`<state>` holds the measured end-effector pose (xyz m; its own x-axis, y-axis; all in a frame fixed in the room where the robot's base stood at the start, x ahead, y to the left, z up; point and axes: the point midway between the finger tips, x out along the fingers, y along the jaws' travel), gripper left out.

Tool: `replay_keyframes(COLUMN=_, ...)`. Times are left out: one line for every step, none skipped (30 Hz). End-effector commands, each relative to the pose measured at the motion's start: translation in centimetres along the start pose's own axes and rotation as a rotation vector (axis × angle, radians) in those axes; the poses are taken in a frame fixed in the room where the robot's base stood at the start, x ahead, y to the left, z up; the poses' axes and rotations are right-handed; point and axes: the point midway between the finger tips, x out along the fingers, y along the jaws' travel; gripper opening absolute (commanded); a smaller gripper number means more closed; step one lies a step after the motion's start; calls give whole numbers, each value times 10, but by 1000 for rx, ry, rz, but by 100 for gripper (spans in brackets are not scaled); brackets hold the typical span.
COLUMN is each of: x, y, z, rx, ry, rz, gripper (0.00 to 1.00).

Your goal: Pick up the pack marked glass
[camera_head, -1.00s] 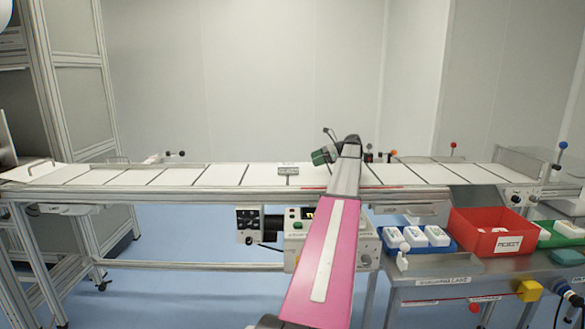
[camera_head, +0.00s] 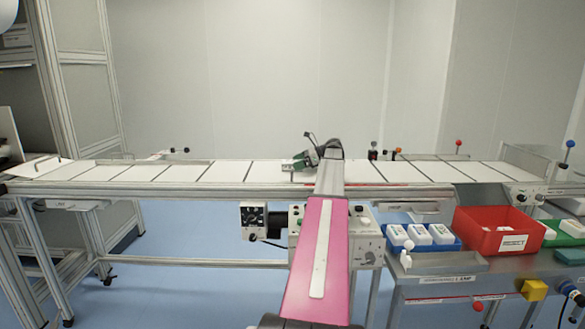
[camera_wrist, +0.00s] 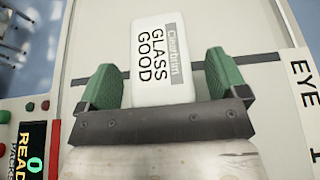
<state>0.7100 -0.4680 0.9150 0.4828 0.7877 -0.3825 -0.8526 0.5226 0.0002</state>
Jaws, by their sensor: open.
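The pack marked glass (camera_wrist: 157,60) is a white block with the words "GLASS GOOD" and a grey label strip. In the wrist view it lies on the white conveyor belt (camera_wrist: 220,35), between the two green fingers of my gripper (camera_wrist: 161,78). The fingers are open, with a visible gap to the pack on the right and a smaller one on the left. In the head view my gripper (camera_head: 298,163) is low over the belt (camera_head: 221,172), and the pack is mostly hidden there.
A blue tray (camera_head: 432,246) with several white packs and a red bin marked "REJECT" (camera_head: 483,238) stand on the bench at right. A control box with a display (camera_wrist: 28,150) sits beside the belt. Posts with coloured knobs line the belt's far right.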

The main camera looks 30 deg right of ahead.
Motion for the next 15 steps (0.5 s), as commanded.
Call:
replay_keyframes(x=2, y=0, z=0, rx=0, ry=0, rz=0, gripper=92)
replay_keyframes(x=2, y=0, z=0, rx=0, ry=0, rz=0, gripper=92)
replay_keyframes(x=2, y=0, z=0, rx=0, ry=0, rz=-1, gripper=92)
replay_keyframes(x=2, y=0, z=0, rx=0, ry=0, rz=-1, gripper=92)
replay_keyframes(x=2, y=0, z=0, rx=0, ry=0, rz=-1, gripper=92)
replay_keyframes(x=2, y=0, z=0, rx=0, ry=0, rz=0, gripper=92)
replay_keyframes(x=2, y=0, z=0, rx=0, ry=0, rz=0, gripper=85)
replay_keyframes(x=2, y=0, z=0, rx=0, ry=0, rz=0, gripper=75)
replay_keyframes(x=2, y=0, z=0, rx=0, ry=0, rz=0, gripper=62)
replay_keyframes(x=2, y=0, z=0, rx=0, ry=0, rz=0, gripper=52)
replay_keyframes(x=2, y=0, z=0, rx=0, ry=0, rz=0, gripper=43)
replay_keyframes(x=2, y=0, z=0, rx=0, ry=0, rz=0, gripper=34)
replay_keyframes(x=2, y=0, z=0, rx=0, ry=0, rz=0, gripper=34)
replay_keyframes(x=2, y=0, z=0, rx=0, ry=0, rz=0, gripper=34)
replay_keyframes(x=2, y=0, z=0, rx=0, ry=0, rz=0, gripper=30)
